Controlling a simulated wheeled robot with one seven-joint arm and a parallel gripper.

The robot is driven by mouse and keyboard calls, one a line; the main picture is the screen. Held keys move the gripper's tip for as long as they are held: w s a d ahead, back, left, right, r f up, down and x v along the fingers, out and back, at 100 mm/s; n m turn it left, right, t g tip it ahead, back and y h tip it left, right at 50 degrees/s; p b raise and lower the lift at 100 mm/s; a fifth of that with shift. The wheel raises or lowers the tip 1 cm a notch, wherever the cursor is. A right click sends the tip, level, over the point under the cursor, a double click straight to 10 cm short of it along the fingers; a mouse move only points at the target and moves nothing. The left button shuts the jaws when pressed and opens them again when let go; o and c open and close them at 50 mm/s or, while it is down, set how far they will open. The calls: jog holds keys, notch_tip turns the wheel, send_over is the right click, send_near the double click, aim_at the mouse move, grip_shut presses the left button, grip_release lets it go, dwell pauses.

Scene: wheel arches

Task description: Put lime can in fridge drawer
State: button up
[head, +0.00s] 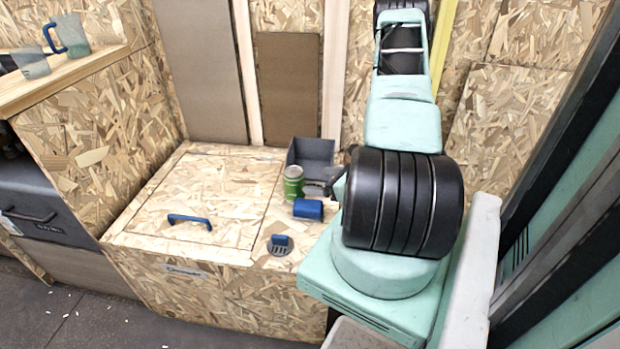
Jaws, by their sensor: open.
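The green lime can (292,184) stands upright on the chipboard counter, in front of a dark grey open bin. My gripper (318,189) is just right of the can, mostly hidden behind my own arm. Its jaws are open, and the can stands at or beside their tips; I cannot tell whether they touch. A dark grey drawer front (55,207) with a bar handle is at the left edge and looks shut. I cannot see into it.
The counter has a lid with a blue handle (189,221). Cups (70,36) stand on the upper-left shelf.

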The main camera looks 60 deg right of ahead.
jog(key=shift+s+r, duration=0.2)
jog(key=shift+s, duration=0.3)
